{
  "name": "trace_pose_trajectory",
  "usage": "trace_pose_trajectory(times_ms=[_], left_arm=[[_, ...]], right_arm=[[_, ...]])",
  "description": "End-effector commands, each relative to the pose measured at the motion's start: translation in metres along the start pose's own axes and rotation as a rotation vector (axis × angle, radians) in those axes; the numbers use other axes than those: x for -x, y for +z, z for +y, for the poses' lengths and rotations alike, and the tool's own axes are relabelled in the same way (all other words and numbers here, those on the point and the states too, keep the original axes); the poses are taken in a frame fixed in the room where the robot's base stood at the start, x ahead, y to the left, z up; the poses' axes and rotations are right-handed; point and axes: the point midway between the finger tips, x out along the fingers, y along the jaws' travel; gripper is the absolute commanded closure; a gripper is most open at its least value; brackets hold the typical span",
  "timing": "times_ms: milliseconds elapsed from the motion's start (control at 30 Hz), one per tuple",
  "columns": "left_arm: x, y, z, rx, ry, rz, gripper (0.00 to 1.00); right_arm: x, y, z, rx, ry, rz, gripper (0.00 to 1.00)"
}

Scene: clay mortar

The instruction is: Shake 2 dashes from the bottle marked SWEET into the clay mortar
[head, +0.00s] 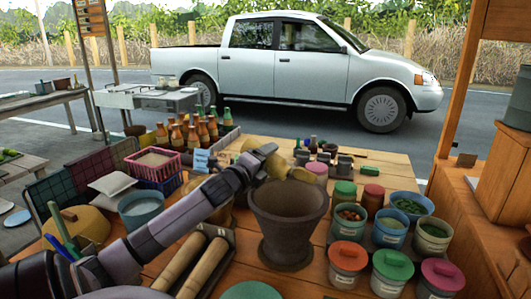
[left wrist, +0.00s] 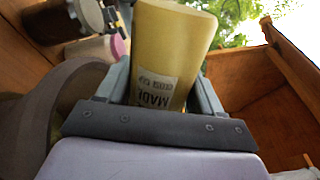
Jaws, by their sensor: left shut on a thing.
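The clay mortar (head: 287,235) is a wide brown bowl in the middle of the table in the head view. Its curved brown wall (left wrist: 25,105) also shows at the left of the left wrist view. My left gripper (head: 265,158) is shut on a yellow bottle (head: 299,174), held tipped over almost flat above the mortar's back rim. In the left wrist view the bottle (left wrist: 175,40) sits between the fingers of the gripper (left wrist: 168,85). Its pale label shows letters like "MADI"; I cannot read SWEET on it. Nothing is seen falling. My right gripper is not in view.
Lidded tubs (head: 391,270) and open tubs (head: 349,222) crowd the table right of the mortar. Rolling-pin-like rods (head: 203,265) lie in a tray at front left. Several brown bottles (head: 193,135) and a pink basket (head: 153,168) stand behind left.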

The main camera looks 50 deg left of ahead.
Motion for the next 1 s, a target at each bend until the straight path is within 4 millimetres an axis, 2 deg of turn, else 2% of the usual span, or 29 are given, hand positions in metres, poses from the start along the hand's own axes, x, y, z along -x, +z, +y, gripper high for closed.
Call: trace_pose_trajectory(times_ms=[167, 400, 467, 700, 1000], left_arm=[[0.0, -0.003, 0.011, 0.111, -0.008, -0.002, 0.68], [0.0, -0.01, 0.039, 0.456, -0.01, -0.001, 0.68], [0.0, -0.008, 0.021, 0.522, -0.01, 0.001, 0.68], [0.0, -0.019, 0.012, 0.773, -0.007, 0.002, 0.68], [0.0, -0.026, 0.009, 0.933, -0.01, 0.002, 0.68]], right_arm=[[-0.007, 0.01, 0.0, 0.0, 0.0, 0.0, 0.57], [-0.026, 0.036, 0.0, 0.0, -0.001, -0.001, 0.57], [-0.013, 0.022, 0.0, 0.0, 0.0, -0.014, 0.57], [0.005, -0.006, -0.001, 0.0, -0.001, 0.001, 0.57], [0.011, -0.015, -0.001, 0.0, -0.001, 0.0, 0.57]])
